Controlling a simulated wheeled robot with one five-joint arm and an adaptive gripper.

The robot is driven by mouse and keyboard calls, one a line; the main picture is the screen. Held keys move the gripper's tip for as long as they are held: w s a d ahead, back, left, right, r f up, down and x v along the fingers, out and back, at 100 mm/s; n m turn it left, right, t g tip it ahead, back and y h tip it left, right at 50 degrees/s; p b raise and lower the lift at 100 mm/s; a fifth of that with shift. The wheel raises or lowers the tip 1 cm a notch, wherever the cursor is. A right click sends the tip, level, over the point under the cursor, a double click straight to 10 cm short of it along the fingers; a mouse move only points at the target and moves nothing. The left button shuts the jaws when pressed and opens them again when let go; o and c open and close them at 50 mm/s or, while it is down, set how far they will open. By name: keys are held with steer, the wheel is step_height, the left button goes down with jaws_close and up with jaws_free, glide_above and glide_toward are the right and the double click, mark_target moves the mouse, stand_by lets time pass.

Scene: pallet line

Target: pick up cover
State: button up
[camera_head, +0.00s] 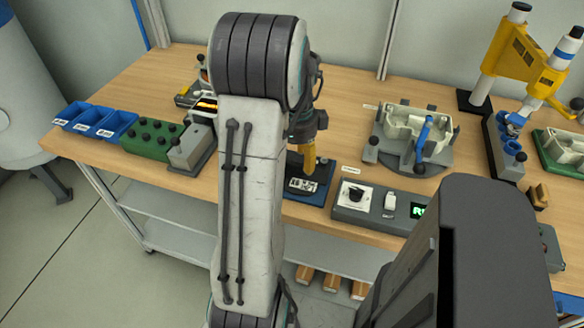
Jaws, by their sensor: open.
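My gripper (310,164) is partly hidden behind my own arm. A yellow finger shows, pointing down over a small dark blue pallet (322,197) near the front edge of the bench. The pallet holds a dark part with pale details (301,185), just below the fingertip. I cannot tell whether the finger touches it or whether this part is the cover. A pale housing (438,140) sits in a grey fixture (376,150) to the right, with a blue clamp lever across it.
Blue bins (92,121), a green block with black knobs (150,137) and a grey box (190,147) stand on the left. A control box (372,209) is right of the pallet. A yellow press (527,55) stands at the far right. Bare wooden bench (345,95) lies behind the pallet.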

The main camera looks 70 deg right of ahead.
mark_target(296, 165)
steer(key=shift+w+f, duration=0.1)
steer(key=shift+f, duration=1.6)
jaws_close()
